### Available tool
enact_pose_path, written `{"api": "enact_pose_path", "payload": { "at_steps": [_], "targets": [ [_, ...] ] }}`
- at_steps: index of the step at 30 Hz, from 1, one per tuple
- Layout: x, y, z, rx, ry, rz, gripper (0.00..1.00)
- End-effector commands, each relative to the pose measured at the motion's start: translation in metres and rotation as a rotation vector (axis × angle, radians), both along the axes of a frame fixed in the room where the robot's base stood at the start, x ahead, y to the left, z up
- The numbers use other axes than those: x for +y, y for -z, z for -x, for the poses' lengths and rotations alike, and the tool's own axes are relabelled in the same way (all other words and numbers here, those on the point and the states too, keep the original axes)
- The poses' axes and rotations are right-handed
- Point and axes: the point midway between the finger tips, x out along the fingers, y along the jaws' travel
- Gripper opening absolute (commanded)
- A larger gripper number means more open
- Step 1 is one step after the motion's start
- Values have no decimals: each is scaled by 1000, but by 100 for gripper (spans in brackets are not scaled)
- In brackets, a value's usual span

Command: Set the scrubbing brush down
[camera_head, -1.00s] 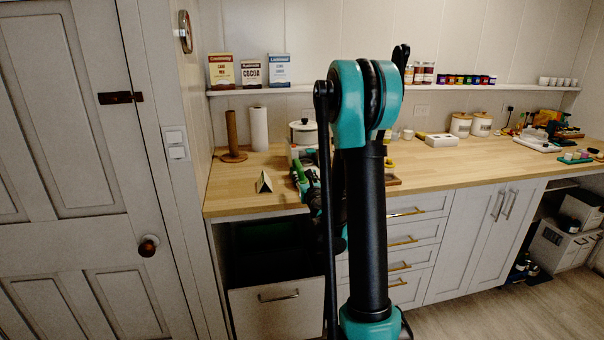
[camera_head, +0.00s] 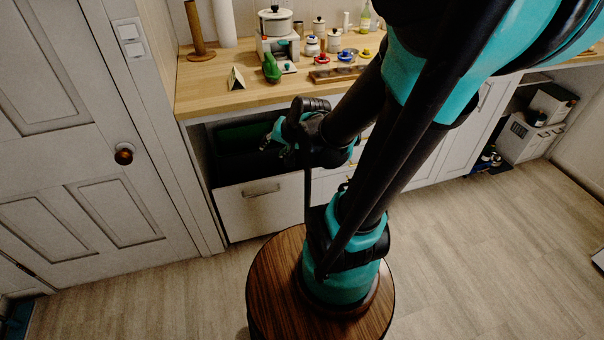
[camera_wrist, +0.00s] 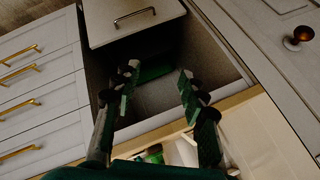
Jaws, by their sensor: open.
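My gripper (camera_wrist: 157,76) is open, with its two fingers spread and nothing seen held between them. It points down over an open pull-out compartment (camera_wrist: 225,62) below the counter. In the head view, my gripper (camera_head: 272,138) is at the compartment's right side. A dark green surface (camera_wrist: 154,73) shows down inside the compartment between the fingertips, and a green panel (camera_head: 242,133) shows there in the head view. I cannot tell a scrubbing brush for sure in either view; it may be hidden in the dark compartment.
The wooden counter (camera_head: 205,95) holds a green object (camera_head: 271,68), a small folded card (camera_head: 235,78), a white pot (camera_head: 275,22) and several jars. The compartment's front (camera_head: 255,208) has a handle. A closed door (camera_head: 75,140) stands at the left. The floor (camera_head: 480,250) is clear at right.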

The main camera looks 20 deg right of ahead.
Motion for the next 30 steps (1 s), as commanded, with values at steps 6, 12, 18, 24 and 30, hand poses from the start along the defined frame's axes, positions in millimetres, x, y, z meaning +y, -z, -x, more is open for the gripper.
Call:
{"api": "enact_pose_path", "payload": {
  "at_steps": [6,12,18,24,30],
  "targets": [
    [-44,33,76,142,-271,377,42],
    [-58,38,93,186,-339,464,46],
    [-34,28,60,107,-218,304,46],
    [16,-15,-30,-58,145,-222,46],
    [24,-74,-115,-136,541,-864,46]
  ]
}}
